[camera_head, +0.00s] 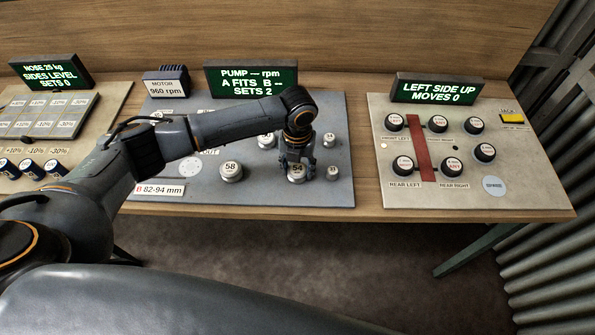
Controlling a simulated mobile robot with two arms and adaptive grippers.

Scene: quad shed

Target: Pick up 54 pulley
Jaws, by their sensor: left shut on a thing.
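The 54 pulley (296,175), a small metal disc with a pale marked top, is at the lower middle of the grey pump board (205,196). My left gripper (297,167) points down over it and is shut on it, hiding part of its top. I cannot tell whether the pulley touches the board or is slightly above it. The 58 pulley (231,171) stands to its left. A smaller pulley (333,173) stands close on its right. My right gripper is not in view.
More pulleys stand behind, one at the back right (329,140) and one partly behind my arm (266,141). The pump sign (251,79) and motor block (166,82) stand along the back. A board with several round knobs (438,123) is at the right.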

